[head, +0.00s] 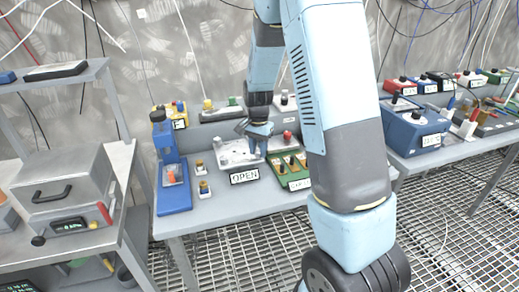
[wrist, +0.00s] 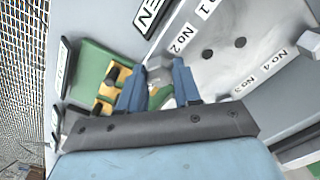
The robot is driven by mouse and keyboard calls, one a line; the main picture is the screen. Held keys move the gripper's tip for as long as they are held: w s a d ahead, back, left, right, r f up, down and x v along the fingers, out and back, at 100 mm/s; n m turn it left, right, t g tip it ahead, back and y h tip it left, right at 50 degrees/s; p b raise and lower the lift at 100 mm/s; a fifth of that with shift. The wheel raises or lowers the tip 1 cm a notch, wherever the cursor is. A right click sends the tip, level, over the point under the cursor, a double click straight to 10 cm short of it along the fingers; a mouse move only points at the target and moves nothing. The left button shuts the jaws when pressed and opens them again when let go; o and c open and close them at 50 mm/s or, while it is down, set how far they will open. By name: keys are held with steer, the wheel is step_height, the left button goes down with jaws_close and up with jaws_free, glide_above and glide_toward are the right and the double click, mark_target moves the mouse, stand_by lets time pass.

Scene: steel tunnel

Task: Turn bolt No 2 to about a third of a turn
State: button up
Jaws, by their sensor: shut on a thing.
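The pale grey bolt plate (head: 228,158) lies on the middle table in the head view. In the wrist view the plate (wrist: 225,65) carries labels No 1 to No 4 and two dark holes. My gripper (head: 258,150) points down at the plate's right part. In the wrist view my gripper (wrist: 159,78) has its two blue fingers on either side of a grey hex bolt head, bolt No 2 (wrist: 158,72), beside the No 2 label (wrist: 182,40). The fingers are shut on it. Its shank is hidden. Another bolt head (wrist: 310,41) shows near the No 4 label at the right edge.
An OPEN sign (head: 244,176) stands at the plate's front. A green board with yellow blocks (head: 291,175) is close on the right. A blue press-like stand (head: 173,198) and small knobbed blocks are at left. My arm hides part of the table.

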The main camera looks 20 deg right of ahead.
mark_target(258, 151)
steer(key=shift+w, duration=0.1)
steer(key=o, duration=1.1)
steer(key=shift+c, duration=0.2)
steer(key=shift+r, duration=0.1)
step_height(258, 151, up, 14)
steer(key=shift+f, duration=0.25)
